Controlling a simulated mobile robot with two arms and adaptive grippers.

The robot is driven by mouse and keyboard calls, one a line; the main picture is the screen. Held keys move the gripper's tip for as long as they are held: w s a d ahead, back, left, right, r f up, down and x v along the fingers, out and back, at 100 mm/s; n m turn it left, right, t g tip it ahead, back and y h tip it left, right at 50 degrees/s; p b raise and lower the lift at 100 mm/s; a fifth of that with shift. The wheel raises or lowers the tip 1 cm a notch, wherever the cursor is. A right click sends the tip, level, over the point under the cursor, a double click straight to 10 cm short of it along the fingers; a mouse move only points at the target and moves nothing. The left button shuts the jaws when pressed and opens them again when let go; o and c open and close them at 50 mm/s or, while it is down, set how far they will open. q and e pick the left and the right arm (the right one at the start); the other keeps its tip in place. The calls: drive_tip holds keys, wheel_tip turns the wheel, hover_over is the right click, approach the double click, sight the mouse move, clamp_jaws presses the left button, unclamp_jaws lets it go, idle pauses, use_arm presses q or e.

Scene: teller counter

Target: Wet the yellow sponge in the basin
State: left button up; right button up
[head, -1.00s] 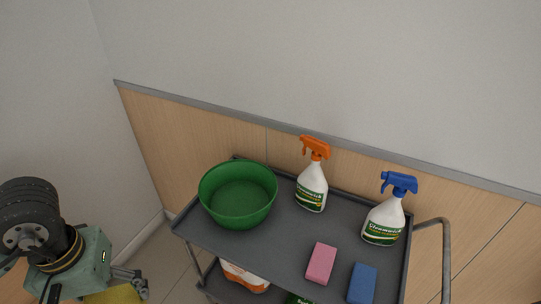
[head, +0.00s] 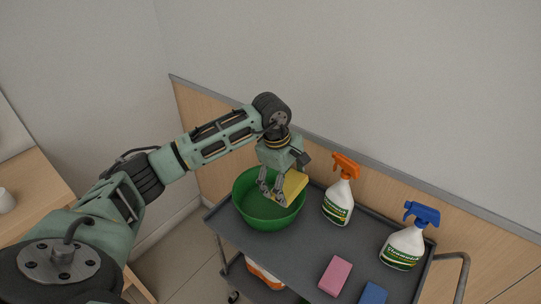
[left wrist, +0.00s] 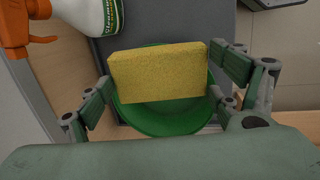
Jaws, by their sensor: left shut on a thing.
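The yellow sponge (head: 290,186) is held in my left gripper (head: 275,188), over the right part of the green basin (head: 262,217). In the left wrist view the sponge (left wrist: 158,75) sits between the two fingers (left wrist: 158,88), with the basin (left wrist: 165,118) behind it. The gripper is shut on the sponge and points down. I cannot tell whether the sponge's lower edge is inside the basin or just above its rim. My right gripper is not in view.
The basin stands on a grey cart (head: 290,253). An orange-topped spray bottle (head: 339,200) stands close to the right of the basin. A blue-topped bottle (head: 404,248), a pink sponge (head: 335,276) and a blue sponge (head: 373,294) are farther right.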

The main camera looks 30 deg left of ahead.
use_arm(q)
drive_tip(key=w+a+f+n+t+y+p, duration=0.1)
drive_tip(key=w+a+f+n+t+p, duration=0.15)
drive_tip(key=a+n, duration=0.5)
wheel_tip(320, 180, down, 11)
drive_tip(key=w+a+b, duration=0.1)
drive_tip(key=a+b, duration=0.1)
drive_tip(key=b, duration=0.7)
drive_tip(key=shift+f+m+g, duration=0.2)
drive_tip(key=shift+m+g, duration=0.15)
drive_tip(key=shift+g, duration=0.1)
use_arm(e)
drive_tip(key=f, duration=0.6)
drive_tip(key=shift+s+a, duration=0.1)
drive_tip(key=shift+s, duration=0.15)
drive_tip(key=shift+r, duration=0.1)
use_arm(q)
wheel_tip(320, 180, up, 10)
drive_tip(key=p, duration=0.5)
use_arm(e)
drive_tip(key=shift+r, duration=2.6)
use_arm(q)
wheel_tip(320, 180, up, 4)
drive_tip(key=shift+f+p, duration=0.1)
drive_tip(key=shift+p, duration=0.8)
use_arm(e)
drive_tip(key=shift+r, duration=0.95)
